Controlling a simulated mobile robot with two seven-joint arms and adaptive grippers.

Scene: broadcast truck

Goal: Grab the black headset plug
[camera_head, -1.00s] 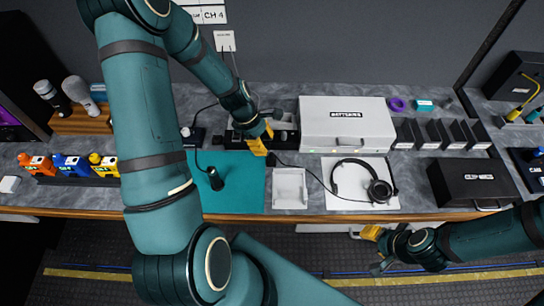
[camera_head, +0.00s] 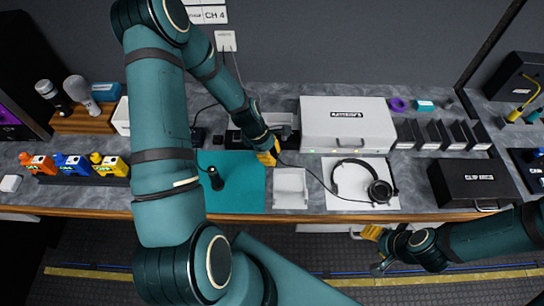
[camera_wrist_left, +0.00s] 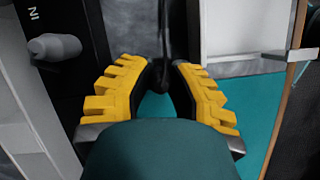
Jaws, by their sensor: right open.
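The black headset (camera_head: 368,182) lies on a white sheet at the right middle of the counter. Its thin cable runs left towards my left gripper (camera_head: 270,155). In the left wrist view, a black cable (camera_wrist_left: 165,45) comes down between the yellow fingers of the left gripper (camera_wrist_left: 167,75). My right gripper (camera_head: 377,250) is open and empty in front of the counter edge.
A dark box with a grey knob (camera_wrist_left: 55,47) stands beside the left gripper. A white case (camera_head: 347,115) stands behind, and a black case (camera_head: 470,182) at right.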

